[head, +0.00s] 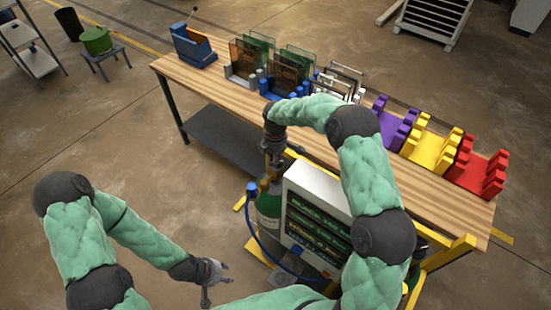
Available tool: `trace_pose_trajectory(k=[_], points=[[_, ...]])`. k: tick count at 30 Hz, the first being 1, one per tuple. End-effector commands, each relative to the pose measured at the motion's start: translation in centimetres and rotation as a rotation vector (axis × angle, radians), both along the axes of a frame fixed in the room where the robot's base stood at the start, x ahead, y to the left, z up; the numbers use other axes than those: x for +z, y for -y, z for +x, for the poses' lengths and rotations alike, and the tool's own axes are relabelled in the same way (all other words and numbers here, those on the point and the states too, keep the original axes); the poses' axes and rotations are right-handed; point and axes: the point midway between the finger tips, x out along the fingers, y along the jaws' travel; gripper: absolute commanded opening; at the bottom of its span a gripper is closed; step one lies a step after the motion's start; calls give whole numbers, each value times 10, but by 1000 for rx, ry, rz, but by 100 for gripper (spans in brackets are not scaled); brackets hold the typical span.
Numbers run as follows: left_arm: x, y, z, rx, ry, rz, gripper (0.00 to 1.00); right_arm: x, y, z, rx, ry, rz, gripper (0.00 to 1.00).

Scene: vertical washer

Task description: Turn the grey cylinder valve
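A green gas cylinder with a pale band (268,218) stands at the left side of a white machine. A brass valve fitting (264,184) with a blue part sits at its top. I cannot make out a separate grey valve; my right gripper covers part of that area. My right gripper (273,158) points down just above the fitting, at or close to the cylinder's top. Whether it touches the valve, and whether its fingers are open, is too small to tell. My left gripper (215,281) is open and empty, low in front and left of the cylinder.
The white machine (318,196) with green-lit shelves stands on a yellow-framed cart (449,252). A blue hose (258,237) loops from the fitting. A long wooden workbench (220,84) with coloured racks (433,148) lies behind.

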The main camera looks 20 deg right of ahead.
Motion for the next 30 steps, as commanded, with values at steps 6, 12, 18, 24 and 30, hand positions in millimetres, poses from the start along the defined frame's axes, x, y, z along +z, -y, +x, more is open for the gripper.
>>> trace_pose_trajectory(k=[6, 12, 18, 24, 30], points=[[0, 0, 0, 0, 0, 0, 40, 0, 0, 0, -3, 1, 0, 0], [-4, 0, 0, 0, 0, 0, 40, -1, 1, 0, -46, 1, 0, 0], [-13, 0, 0, 0, 0, 0, 40, -2, 1, 0, -160, 2, 0, 0], [-25, 0, 0, 0, 0, 0, 40, -3, 2, 0, -335, 2, -1, 0], [-35, 0, 0, 0, 0, 0, 40, -2, 3, 0, -526, 2, -1, 0]])
